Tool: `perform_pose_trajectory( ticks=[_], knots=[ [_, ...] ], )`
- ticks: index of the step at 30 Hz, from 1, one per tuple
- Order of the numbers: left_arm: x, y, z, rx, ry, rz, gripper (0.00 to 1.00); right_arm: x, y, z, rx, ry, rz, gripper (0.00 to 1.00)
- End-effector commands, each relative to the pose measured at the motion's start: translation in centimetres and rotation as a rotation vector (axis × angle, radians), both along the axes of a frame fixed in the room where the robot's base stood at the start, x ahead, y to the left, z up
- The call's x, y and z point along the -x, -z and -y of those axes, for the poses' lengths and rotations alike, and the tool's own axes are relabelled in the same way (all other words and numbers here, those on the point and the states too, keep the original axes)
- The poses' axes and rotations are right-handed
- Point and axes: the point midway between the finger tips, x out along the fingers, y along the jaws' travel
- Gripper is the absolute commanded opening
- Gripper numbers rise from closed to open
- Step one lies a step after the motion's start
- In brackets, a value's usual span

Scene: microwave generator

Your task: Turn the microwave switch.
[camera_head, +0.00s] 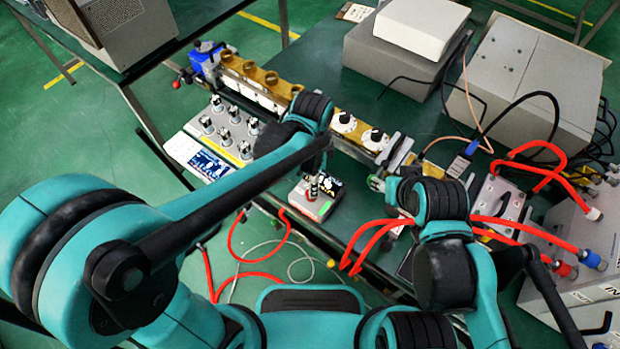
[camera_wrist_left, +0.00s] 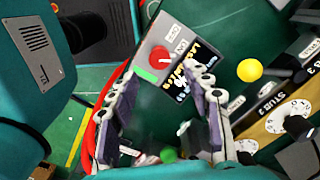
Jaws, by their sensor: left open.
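The switch box (camera_head: 327,190) stands on the green bench near its front edge, in the middle of the head view. In the head view my left arm mostly hides this gripper. My right gripper's fingers are not clear beside the bench equipment.
A brass waveguide assembly (camera_head: 262,75) with white dials runs behind the switch box. Red cables (camera_head: 375,235) and a meter panel (camera_head: 205,160) lie on either side. Grey instrument boxes (camera_head: 530,85) fill the back right. Some green bench top around the switch box is bare.

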Motion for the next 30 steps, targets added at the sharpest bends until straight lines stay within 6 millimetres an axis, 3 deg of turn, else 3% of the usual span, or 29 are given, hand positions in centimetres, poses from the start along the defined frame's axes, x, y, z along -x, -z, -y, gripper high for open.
perform_pose_trajectory(
  ticks=[3, 10, 22, 23, 28, 30],
  knots=[
    [-0.1, 2.3, 0.0, 0.001, -0.003, 0.001, 0.49, 0.0, 1.2, 0.0, 0.000, 0.000, 0.000, 0.47],
    [-0.1, 5.7, -0.1, 0.001, -0.005, 0.003, 0.49, 0.0, 2.7, 0.0, 0.000, 0.000, 0.000, 0.47],
    [-0.1, 6.6, -0.1, 0.002, -0.006, 0.003, 0.49, 0.0, 3.0, 0.0, 0.000, 0.000, 0.000, 0.47],
    [-0.1, 6.6, -0.1, 0.001, -0.006, 0.004, 0.46, 0.0, 3.0, 0.0, 0.000, 0.000, 0.000, 0.47],
    [-0.1, 6.6, -0.1, 0.001, -0.006, 0.004, 0.01, 0.0, 3.0, 0.0, 0.000, 0.000, 0.000, 0.47],
    [-0.1, 6.6, -0.1, 0.001, -0.006, 0.004, 0.00, 0.0, 3.0, 0.0, 0.000, 0.000, 0.000, 0.47]
  ],
)
